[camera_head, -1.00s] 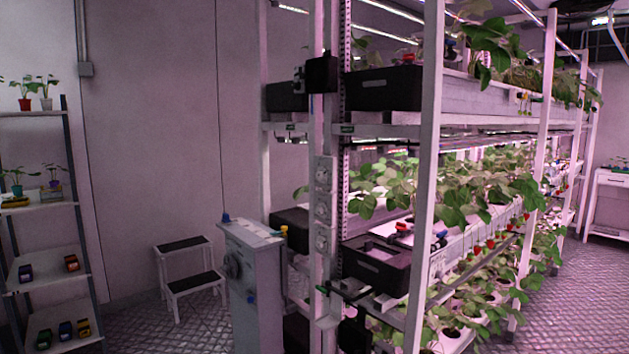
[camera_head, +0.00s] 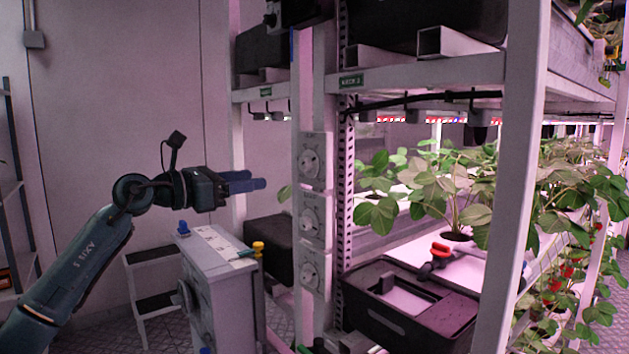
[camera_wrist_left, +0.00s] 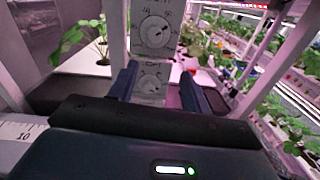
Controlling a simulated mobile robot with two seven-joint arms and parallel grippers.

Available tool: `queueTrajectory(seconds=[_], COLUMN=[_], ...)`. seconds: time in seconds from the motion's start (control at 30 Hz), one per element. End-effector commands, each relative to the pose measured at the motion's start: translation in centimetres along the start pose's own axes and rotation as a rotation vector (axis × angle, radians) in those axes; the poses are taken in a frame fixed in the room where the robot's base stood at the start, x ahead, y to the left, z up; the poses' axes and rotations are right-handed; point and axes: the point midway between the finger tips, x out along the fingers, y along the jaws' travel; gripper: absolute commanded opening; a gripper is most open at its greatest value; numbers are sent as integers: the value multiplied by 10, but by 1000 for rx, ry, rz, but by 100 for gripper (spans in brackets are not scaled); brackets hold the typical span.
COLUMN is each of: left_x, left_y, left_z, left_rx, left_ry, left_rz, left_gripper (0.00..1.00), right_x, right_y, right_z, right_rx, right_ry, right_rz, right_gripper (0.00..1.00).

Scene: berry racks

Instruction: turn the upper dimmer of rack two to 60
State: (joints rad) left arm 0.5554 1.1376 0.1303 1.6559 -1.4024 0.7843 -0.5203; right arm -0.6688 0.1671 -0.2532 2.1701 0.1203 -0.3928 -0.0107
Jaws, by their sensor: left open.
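Three dimmers with round white knobs sit one above another on the rack's front post, under a small green label (camera_head: 350,81) too small to read surely. The upper dimmer (camera_head: 310,163) is at the top, with the middle one (camera_head: 310,222) and the lower one (camera_head: 310,276) below. My left gripper (camera_head: 262,183) is open and empty, left of the upper dimmer and apart from it. In the left wrist view, two dial knobs (camera_wrist_left: 155,30) show beyond the open fingers (camera_wrist_left: 159,70). Their settings are too small to read. My right gripper is out of view.
A grey cabinet (camera_head: 225,290) with a yellow-topped fitting stands below my left gripper. A step stool (camera_head: 150,290) is behind it. A black bin (camera_head: 410,310) and strawberry plants (camera_head: 450,190) fill the rack right of the post.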

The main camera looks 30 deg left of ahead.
Motion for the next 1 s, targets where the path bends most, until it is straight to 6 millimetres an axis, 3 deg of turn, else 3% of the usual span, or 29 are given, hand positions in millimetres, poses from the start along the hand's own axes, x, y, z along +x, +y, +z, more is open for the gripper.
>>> queueTrajectory(seconds=[0.17, 0.43, 0.7, 1.0], left_x=[-2, 49, 100, 122], left_y=[11, 10, 12, 13], left_z=[15, 18, 14, 10], left_rx=[69, 63, 63, 65], left_ry=[15, 12, 14, 16], left_rz=[35, 30, 31, 32], left_gripper=[49, 49, 49, 49], right_x=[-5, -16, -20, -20], right_y=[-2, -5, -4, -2], right_z=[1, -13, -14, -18], right_rx=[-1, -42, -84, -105], right_ry=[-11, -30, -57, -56], right_rz=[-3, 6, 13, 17], right_gripper=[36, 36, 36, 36])
